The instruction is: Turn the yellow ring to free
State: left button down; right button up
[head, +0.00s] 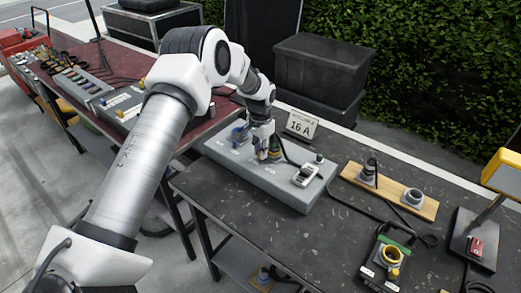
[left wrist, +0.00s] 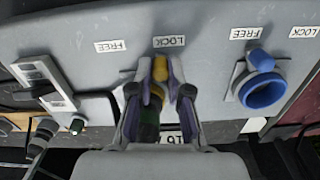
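A grey panel (head: 290,192) lies on the dark table, with FREE and LOCK labels along its edge. In the left wrist view, a yellow ring (left wrist: 160,70) on a dark green and yellow connector (left wrist: 149,131) sits just below a LOCK label (left wrist: 169,42); a FREE label (left wrist: 110,46) is to its left. My left gripper (left wrist: 161,77) has its purple-padded fingers close on both sides of the yellow part, seemingly touching it. In the head view my left gripper (head: 268,155) reaches down to the panel and hides most of the ring. My right gripper is not in view.
A blue ring (left wrist: 263,90) is beside the gripper on the panel; a grey lever block (left wrist: 44,82) is on the other side.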

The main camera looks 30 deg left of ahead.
pick_arm(q)
jog(key=shift+s+d+n, duration=0.1)
jog(key=shift+n, duration=0.2)
jog(key=shift+s+d+r+n+p, duration=0.15)
jog(key=shift+d+n+p, duration=0.25)
jog(key=shift+n, duration=0.4)
jog(key=n, duration=0.1)
jog(key=d+n, duration=0.1)
jog(key=shift+s+n+p, duration=0.15)
jog(key=shift+n+p, duration=0.15)
jog(key=shift+p, duration=0.1)
jog(key=shift+d+n, duration=0.5)
jog(key=shift+n, duration=0.7)
jog(key=shift+d+n+p, duration=0.25)
jog(key=shift+d+n, duration=0.1)
jog(key=shift+n, duration=0.4)
jog(key=shift+d+n+p, duration=0.2)
jog(key=shift+d+n, duration=0.1)
jog(key=shift+n, duration=0.45)
jog(key=c, duration=1.1)
grip_release()
